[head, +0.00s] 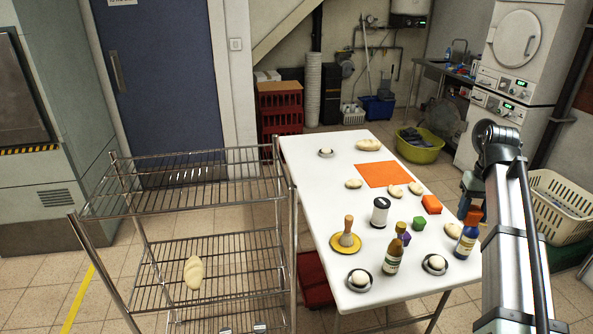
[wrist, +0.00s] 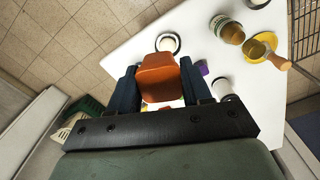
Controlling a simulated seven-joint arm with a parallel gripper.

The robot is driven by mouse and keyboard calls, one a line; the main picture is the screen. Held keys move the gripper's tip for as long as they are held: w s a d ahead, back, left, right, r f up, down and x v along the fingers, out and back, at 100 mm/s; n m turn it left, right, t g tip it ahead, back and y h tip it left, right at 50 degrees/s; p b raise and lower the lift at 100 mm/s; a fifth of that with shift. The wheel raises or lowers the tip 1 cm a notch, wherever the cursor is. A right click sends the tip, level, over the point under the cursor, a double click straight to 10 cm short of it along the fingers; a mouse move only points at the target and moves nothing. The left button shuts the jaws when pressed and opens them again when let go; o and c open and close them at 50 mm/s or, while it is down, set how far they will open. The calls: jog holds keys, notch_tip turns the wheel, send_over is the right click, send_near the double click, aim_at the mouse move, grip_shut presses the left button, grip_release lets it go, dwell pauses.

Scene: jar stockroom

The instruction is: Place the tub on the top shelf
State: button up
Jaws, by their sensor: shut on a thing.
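My gripper (wrist: 160,88) is shut on an orange-topped thing (wrist: 160,72) in the wrist view. In the head view my arm largely hides my gripper. The likely tub is a white cylinder with a black rim (head: 381,212), upright mid-table and apart from my gripper. The wire rack's top shelf (head: 205,188) at left looks empty.
A pale loaf (head: 193,272) lies on the rack's lower shelf. The white table (head: 315,165) also holds a brown bottle (head: 393,257), a yellow plate (head: 345,243) with a wooden-handled tool, small dishes, pale buns, coloured blocks and an orange mat (head: 384,174).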

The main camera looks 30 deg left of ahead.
jog(key=s+a+r+n, duration=0.1)
jog(key=s+a+r, duration=0.15)
jog(key=a, duration=1.15)
jog(key=s+a+r, duration=0.2)
jog(key=s+a, duration=0.1)
jog(key=a, duration=1.1)
jog(key=s+a+r+n, duration=0.1)
jog(key=s+a+r, duration=0.15)
jog(key=a, duration=1.25)
jog(key=n, duration=0.2)
send_near(161, 190)
jog(key=shift+f, duration=2.95)
jog(key=shift+f, duration=0.15)
jog(key=o, duration=1.1)
jog(key=shift+c, duration=0.2)
jog(key=shift+r, duration=0.2)
